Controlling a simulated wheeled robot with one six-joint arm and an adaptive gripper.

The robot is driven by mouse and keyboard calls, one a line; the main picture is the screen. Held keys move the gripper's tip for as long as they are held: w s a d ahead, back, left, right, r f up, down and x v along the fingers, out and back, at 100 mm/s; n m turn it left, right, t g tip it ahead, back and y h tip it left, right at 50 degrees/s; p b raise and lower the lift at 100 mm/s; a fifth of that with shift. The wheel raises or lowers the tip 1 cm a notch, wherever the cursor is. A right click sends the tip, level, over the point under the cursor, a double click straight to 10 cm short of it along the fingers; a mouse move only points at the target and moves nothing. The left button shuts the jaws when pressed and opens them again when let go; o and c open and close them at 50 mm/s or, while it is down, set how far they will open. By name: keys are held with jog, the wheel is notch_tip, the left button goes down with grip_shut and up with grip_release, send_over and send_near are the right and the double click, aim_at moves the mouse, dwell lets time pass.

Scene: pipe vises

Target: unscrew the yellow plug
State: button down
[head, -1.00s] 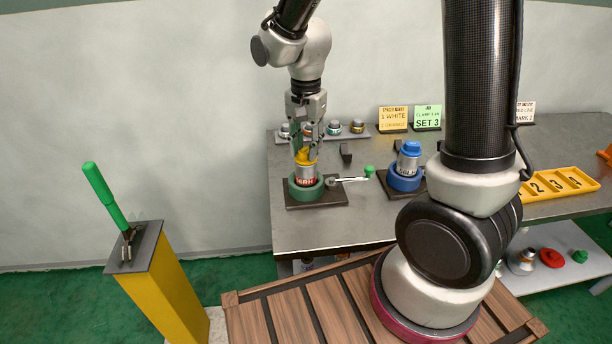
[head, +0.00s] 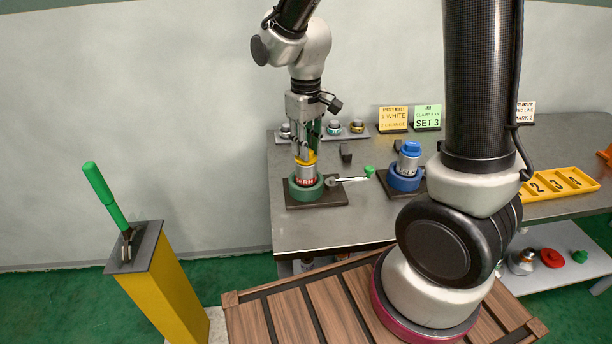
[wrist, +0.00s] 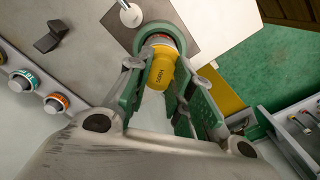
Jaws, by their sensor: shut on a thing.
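The yellow plug (head: 306,160) sits on top of a silver pipe piece (head: 306,172) with a red label. The pipe stands upright in a green round vise (head: 305,187) on a dark plate. My gripper (head: 305,154) points straight down over it and is shut on the yellow plug, its fingers on either side. In the wrist view the plug (wrist: 158,70) shows between the green finger pads, with dark lettering on its face. The vise's handle (head: 348,179) has a green knob and sticks out to the right. The plug's threads are hidden.
A blue vise (head: 405,180) holding a blue-capped pipe stands to the right. Behind is a rack (head: 345,136) with several fittings, and a small black block (head: 346,152). A yellow numbered tray (head: 560,184) lies at right. A green lever (head: 104,193) stands on a yellow post at left.

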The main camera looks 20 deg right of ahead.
jog(key=shift+n, duration=0.4)
jog(key=n, duration=0.6)
jog(key=shift+n, duration=0.4)
jog(key=c, duration=2)
grip_release()
grip_shut()
jog(key=shift+r, duration=0.65)
jog(key=shift+r, duration=1.9)
